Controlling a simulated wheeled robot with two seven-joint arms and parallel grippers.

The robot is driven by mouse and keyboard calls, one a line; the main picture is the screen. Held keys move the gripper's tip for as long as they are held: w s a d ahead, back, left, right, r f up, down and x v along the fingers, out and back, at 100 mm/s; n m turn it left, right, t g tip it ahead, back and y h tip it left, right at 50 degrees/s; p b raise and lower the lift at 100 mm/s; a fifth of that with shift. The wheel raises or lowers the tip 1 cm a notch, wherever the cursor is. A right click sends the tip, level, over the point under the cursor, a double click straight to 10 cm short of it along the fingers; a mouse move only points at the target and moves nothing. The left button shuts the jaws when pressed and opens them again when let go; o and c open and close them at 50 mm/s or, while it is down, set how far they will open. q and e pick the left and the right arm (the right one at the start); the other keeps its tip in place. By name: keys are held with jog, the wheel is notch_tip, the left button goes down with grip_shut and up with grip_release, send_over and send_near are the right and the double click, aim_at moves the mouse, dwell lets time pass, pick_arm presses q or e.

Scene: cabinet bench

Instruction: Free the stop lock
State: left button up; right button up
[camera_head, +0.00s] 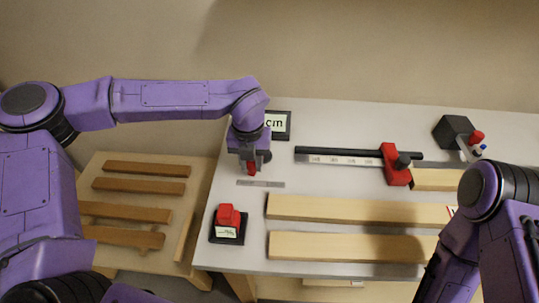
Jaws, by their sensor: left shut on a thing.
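The red stop block (396,173) sits on a black rail (340,151) with a white scale strip along it. A dark knob (403,161), which looks like the stop's lock, is on the block's right side. My left gripper (252,169) points down over the left end of the bench, well left of the stop. It is shut on a small red thing (252,168), mostly hidden by the fingers. My right arm shows at the lower right, but its gripper is out of view.
A thin metal strip (261,184) lies just below my left gripper. A framed "cm" sign (277,125) stands behind it. A red block on a black base (228,217) is at the front left. Pale boards (350,247) cover the front. A black device (452,131) stands at right.

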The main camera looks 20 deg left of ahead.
pick_arm(q)
jog(key=shift+w+a, duration=0.1)
jog(key=shift+a, duration=0.6)
jog(key=shift+w+a+p, duration=0.15)
jog(key=shift+a+p, duration=0.15)
jog(key=shift+p, duration=0.2)
jog(key=o, duration=0.7)
notch_tip(320, 180, up, 9)
jog(key=p, duration=0.8)
